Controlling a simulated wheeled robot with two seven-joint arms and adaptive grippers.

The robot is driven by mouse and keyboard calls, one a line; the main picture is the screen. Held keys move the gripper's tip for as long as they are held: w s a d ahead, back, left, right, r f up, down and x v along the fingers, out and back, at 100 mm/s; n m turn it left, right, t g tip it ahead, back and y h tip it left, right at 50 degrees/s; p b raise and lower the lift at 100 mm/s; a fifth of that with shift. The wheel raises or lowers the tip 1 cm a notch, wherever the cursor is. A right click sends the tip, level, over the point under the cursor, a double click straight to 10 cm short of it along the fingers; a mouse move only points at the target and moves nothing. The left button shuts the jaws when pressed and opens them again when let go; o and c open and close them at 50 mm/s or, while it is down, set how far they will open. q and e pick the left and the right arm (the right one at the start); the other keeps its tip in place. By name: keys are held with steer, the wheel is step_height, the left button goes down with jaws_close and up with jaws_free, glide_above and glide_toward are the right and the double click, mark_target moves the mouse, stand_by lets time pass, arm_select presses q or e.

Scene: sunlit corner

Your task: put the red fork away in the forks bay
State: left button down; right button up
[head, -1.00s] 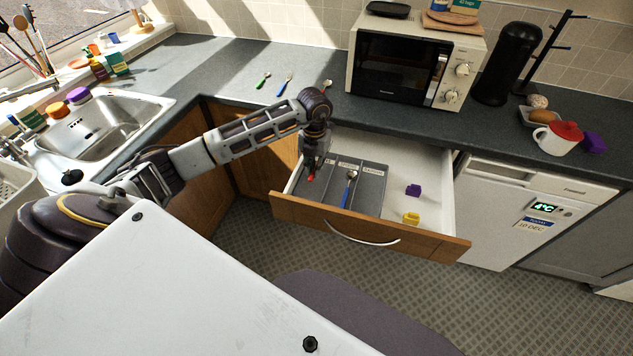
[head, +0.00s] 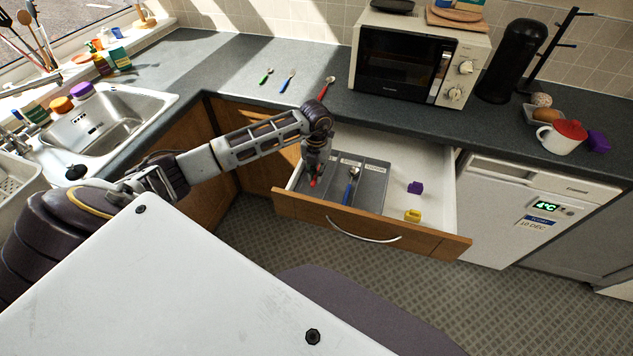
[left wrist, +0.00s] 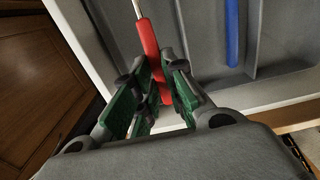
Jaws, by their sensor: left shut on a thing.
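My left gripper (head: 315,180) is shut on the red fork (left wrist: 150,50) by its handle, over the left compartment of the grey cutlery tray (head: 372,188) in the open drawer. In the left wrist view the red handle runs between the green-padded fingers (left wrist: 150,95), and a thin metal shank leads off past the top edge. The fork's tines are out of that view. I cannot tell whether the fork touches the compartment floor. The left compartment's label is hidden by my gripper. A blue-handled spoon (head: 349,188) lies in the middle compartment. My right gripper is not in view.
The drawer front (head: 300,208) bounds the tray. A purple block (head: 415,187) and a yellow block (head: 412,215) lie right of the tray. The tray's right compartment looks empty. Green (head: 266,76), blue (head: 287,81) and red (head: 325,88) utensils lie on the counter.

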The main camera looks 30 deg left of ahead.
mark_target(316, 189)
arm_select(q)
steer(key=shift+f, duration=1)
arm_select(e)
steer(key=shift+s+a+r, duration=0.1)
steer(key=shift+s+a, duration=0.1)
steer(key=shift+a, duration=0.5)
arm_select(q)
steer(key=shift+f, duration=1.7)
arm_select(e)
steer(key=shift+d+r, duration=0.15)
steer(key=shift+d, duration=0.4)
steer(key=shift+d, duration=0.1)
arm_select(q)
steer(key=shift+f, duration=0.35)
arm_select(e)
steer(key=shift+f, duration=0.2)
